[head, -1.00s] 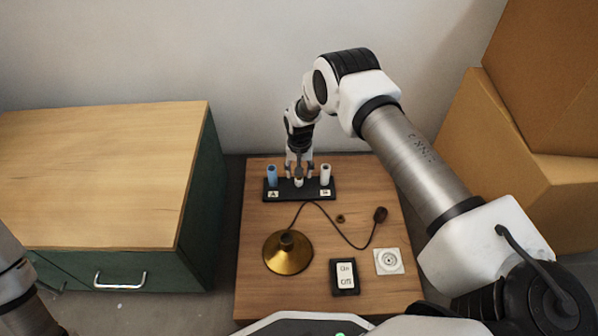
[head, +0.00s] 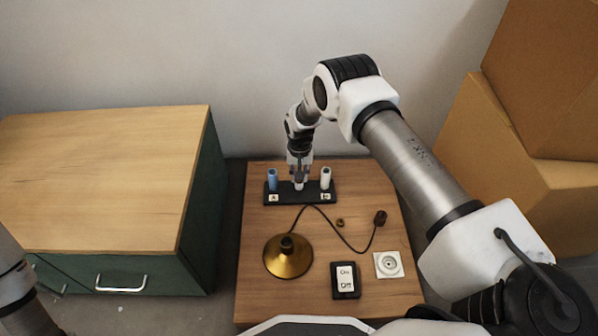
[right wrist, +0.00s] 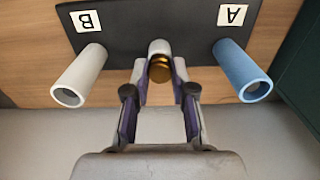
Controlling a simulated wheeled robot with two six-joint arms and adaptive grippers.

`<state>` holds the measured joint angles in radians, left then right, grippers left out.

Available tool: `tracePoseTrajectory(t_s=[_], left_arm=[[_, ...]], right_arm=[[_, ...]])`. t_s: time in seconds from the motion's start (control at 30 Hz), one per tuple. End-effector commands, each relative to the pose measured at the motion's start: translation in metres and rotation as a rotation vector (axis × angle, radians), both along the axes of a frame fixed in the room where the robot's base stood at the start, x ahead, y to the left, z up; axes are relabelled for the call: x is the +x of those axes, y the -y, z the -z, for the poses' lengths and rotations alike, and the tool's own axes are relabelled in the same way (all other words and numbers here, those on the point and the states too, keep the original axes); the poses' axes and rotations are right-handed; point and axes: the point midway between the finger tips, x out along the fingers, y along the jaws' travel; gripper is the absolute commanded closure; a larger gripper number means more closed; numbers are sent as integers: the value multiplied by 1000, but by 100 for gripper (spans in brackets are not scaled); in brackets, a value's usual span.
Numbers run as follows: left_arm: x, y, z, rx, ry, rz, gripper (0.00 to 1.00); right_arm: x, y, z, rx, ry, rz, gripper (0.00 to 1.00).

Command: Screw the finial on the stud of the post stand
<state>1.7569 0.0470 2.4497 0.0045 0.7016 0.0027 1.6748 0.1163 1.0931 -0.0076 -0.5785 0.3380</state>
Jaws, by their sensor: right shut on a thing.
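The post stand (head: 316,195) is a black bar at the back of the small wooden table. It carries a blue tube by label A, a white tube by label B and a shorter pale middle post (right wrist: 159,47). My right gripper (head: 299,180) is over the middle post. In the right wrist view its fingers (right wrist: 160,88) are shut on the round brass finial (right wrist: 160,69), which sits in line with the post's end. The stud is hidden, so I cannot tell how far the finial is threaded. My left gripper is out of view.
A brass lamp base (head: 288,256) with a dark cord and plug (head: 380,217) lies in front. A small brass piece (head: 340,222), a switch (head: 345,280) and a white socket (head: 388,264) are nearby. A green cabinet (head: 199,200) stands left, cardboard boxes (head: 525,170) right.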

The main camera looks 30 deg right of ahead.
Motion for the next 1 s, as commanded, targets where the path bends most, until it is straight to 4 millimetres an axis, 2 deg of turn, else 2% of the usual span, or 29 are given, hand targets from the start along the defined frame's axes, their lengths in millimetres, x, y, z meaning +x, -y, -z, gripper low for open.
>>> tracePoseTrajectory(t_s=[0.1, 0.17, 0.47, 0.57, 0.7, 0.8, 1.0], left_arm=[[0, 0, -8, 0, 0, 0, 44], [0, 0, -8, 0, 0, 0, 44], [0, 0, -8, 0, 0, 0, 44], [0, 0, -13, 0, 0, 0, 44], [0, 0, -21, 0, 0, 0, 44], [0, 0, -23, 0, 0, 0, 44], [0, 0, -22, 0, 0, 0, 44]], right_arm=[[-1, 1, -1, 0, -1, 218, 100], [-1, 1, 0, 0, -2, 279, 100], [-1, 1, 1, -1, -1, 317, 100], [-1, 1, -1, 0, -1, 452, 100], [-2, 1, -1, 0, -2, 768, 100], [-2, 2, 1, 0, -1, 939, 100], [-2, 2, 2, -1, -1, 1001, 100]])
